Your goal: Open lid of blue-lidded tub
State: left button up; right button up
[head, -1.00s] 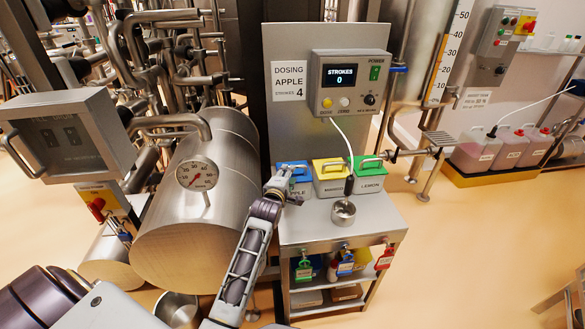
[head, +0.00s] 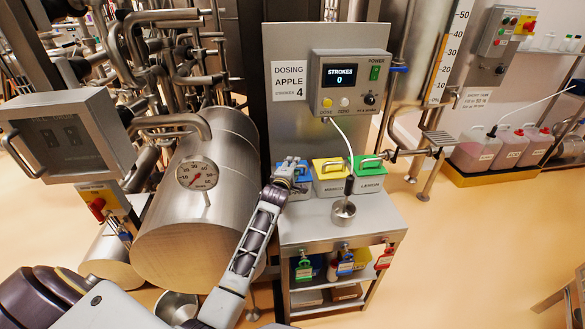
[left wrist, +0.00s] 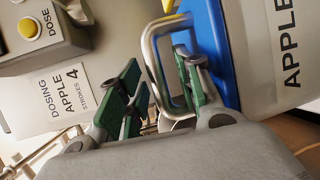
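The blue-lidded tub (head: 303,188), marked APPLE, stands leftmost of the three tubs on the steel cart. In the left wrist view its blue lid (left wrist: 214,52) lies on the grey tub body (left wrist: 262,45). A bent metal handle (left wrist: 151,62) sticks out from the lid. My left gripper (left wrist: 157,68) is open, its green-padded fingers apart on either side of the handle's outer bar. One finger appears to reach into the loop; contact is unclear. In the head view the left gripper (head: 288,173) covers part of the lid. My right gripper is not in view.
Beside it stand a yellow-lidded tub (head: 329,181) and a green-lidded tub (head: 369,177). A hose hangs over a small steel cup (head: 343,211). A large steel cylinder (head: 195,215) is at left.

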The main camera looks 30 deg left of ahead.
pick_arm(q)
jog(key=shift+c, duration=0.4)
grip_shut()
jog(key=shift+r, duration=0.15)
